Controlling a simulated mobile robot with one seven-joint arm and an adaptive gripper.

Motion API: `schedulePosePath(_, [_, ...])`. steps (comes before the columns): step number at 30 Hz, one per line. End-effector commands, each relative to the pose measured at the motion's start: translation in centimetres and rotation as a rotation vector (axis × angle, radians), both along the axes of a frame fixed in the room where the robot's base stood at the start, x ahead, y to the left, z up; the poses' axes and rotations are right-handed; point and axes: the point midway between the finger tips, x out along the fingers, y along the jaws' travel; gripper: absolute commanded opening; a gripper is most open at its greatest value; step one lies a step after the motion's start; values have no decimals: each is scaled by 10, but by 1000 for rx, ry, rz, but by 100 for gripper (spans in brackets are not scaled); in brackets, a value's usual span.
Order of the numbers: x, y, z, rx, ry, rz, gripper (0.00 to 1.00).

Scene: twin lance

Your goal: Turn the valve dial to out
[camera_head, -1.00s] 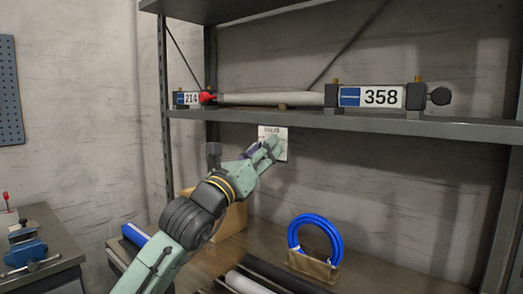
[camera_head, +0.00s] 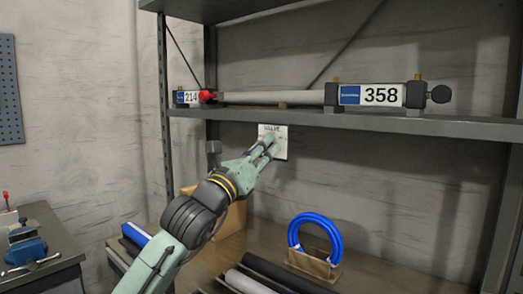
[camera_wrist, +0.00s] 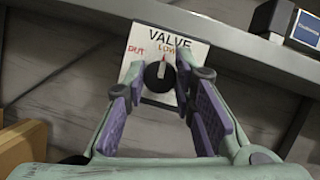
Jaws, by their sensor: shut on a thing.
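The white valve plate (camera_wrist: 133,62) hangs on the back wall below the shelf. It reads VALVE, with a red OUT at its left and LOW near its top. The round black valve dial (camera_wrist: 157,76) sits on the plate, with a pale pointer line that looks directed up, near LOW. My gripper (camera_wrist: 160,88) is shut on the dial, its purple-padded fingers on either side. In the head view my gripper (camera_head: 268,145) reaches up to the plate (camera_head: 281,134) and hides the dial.
Above, the shelf (camera_head: 350,122) carries a long grey lance with 214 (camera_head: 191,98) and 358 (camera_head: 380,95) labels. Below, a blue hose coil (camera_head: 315,220) stands on the bench, beside a cardboard box (camera_head: 234,217). A blue vise (camera_head: 25,252) is at the left.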

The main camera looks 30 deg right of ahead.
Motion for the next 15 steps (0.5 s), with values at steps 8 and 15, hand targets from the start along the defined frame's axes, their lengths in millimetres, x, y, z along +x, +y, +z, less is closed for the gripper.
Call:
schedulePosePath(8, [-2, -1, 0, -65, 181, -1, 0])
schedulePosePath(15, [-2, -1, 2, -138, 395, 0, 0])
